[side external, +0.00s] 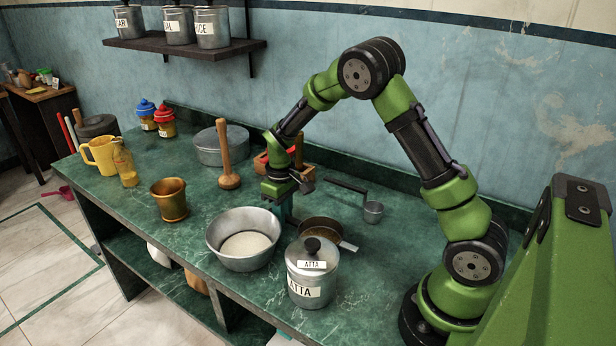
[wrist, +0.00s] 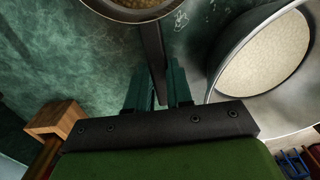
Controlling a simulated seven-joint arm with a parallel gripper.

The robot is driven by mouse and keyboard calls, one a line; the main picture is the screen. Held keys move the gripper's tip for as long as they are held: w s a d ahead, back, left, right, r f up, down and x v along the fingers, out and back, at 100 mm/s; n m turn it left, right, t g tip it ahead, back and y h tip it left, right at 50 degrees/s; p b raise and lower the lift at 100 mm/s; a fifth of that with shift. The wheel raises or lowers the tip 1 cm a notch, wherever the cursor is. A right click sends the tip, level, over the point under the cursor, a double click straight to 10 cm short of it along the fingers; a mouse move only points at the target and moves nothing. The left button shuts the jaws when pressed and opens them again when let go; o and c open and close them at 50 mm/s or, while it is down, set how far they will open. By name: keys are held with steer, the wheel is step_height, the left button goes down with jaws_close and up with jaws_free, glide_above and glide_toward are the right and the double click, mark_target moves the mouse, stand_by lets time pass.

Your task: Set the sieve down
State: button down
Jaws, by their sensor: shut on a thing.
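The sieve (side external: 321,229) is a round pan with a metal rim and a brownish inside, right of the bowl and behind the ATTA canister in the side view. In the wrist view the sieve (wrist: 135,10) is cut off by the top edge, and its dark handle (wrist: 152,50) runs down between my fingers. My gripper (side external: 286,213) points down at the counter, shut on the handle; its fingers also show in the wrist view (wrist: 158,88). The sieve looks roughly level and low over the counter. I cannot tell whether it touches the counter.
A metal bowl (side external: 224,252) of pale grain stands close left of the sieve. The ATTA canister (side external: 303,287) stands in front. A small long-handled ladle (side external: 373,211) lies behind right. A pestle (side external: 226,165), brass mortar (side external: 170,199) and wooden box (side external: 303,171) are also near. Green counter is clear front-right.

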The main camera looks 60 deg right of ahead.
steer(key=shift+f, duration=0.1)
steer(key=c, duration=1)
jaws_free()
step_height(320, 180, up, 12)
steer(key=s+a+r+m+t+y, duration=0.1)
steer(key=s+a+r+m+t, duration=0.15)
steer(key=s+a+r, duration=0.4)
steer(key=s+a+r+t, duration=0.1)
steer(key=s, duration=0.3)
steer(key=s+a+r+m+t, duration=0.1)
steer(key=s+a+r+t, duration=0.1)
steer(key=s, duration=0.2)
steer(key=s+a+r+t+y, duration=0.1)
steer(key=s, duration=0.4)
steer(key=shift+a+r+m+t, duration=0.15)
steer(key=shift+m+t, duration=0.1)
steer(key=shift+t, duration=0.1)
